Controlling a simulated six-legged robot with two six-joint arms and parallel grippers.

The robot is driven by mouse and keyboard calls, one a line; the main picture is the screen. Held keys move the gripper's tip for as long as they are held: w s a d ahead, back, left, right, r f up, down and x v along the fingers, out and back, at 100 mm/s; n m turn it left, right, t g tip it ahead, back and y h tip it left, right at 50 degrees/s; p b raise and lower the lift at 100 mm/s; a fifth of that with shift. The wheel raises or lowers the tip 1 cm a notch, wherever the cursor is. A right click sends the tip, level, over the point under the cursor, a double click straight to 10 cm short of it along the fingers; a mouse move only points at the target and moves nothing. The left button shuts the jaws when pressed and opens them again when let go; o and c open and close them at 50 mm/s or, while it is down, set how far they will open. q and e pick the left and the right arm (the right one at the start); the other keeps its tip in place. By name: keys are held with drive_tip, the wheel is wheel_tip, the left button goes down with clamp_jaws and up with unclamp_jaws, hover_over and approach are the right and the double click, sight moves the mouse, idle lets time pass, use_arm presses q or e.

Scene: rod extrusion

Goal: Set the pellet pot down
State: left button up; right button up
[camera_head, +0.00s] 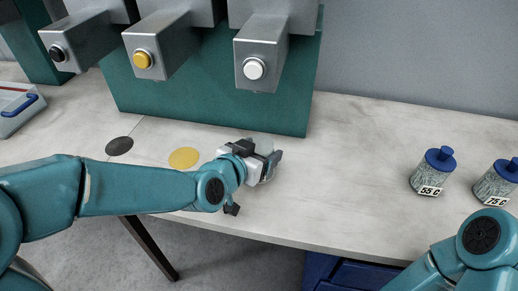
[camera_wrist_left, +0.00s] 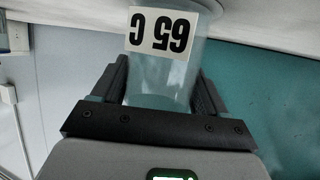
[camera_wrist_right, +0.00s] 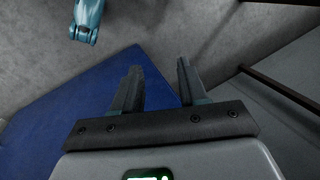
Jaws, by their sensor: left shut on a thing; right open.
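A clear pellet pot (camera_wrist_left: 162,85) with a white "65 C" label sits between the fingers of my left gripper (camera_wrist_left: 163,85) in the left wrist view. My left gripper is shut on it. In the head view my left gripper (camera_head: 264,166) is low over the pale bench, below the white-tipped nozzle, and hides most of the pot (camera_head: 263,145). I cannot tell whether the pot touches the bench. My right gripper (camera_wrist_right: 158,72) is open and empty in the right wrist view; its fingers are outside the head view.
Two blue-lidded pots, "55 C" (camera_head: 432,171) and "75 C" (camera_head: 497,183), stand at the right of the bench (camera_head: 350,150). A dark disc (camera_head: 119,146) and a yellow disc (camera_head: 184,158) lie left of my gripper. A green machine (camera_head: 210,95) with three nozzles stands behind.

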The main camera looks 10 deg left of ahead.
use_arm(q)
drive_tip(key=shift+w+a+f, duration=0.1)
drive_tip(key=shift+w+f, duration=0.05)
drive_tip(key=shift+w, duration=0.05)
drive_tip(key=shift+s+f, duration=0.1)
drive_tip(key=o, duration=0.8)
drive_tip(key=shift+s+b, duration=0.15)
drive_tip(key=shift+b, duration=0.15)
drive_tip(key=o, duration=0.5)
drive_tip(key=shift+f, duration=0.1)
drive_tip(key=shift+c, duration=0.2)
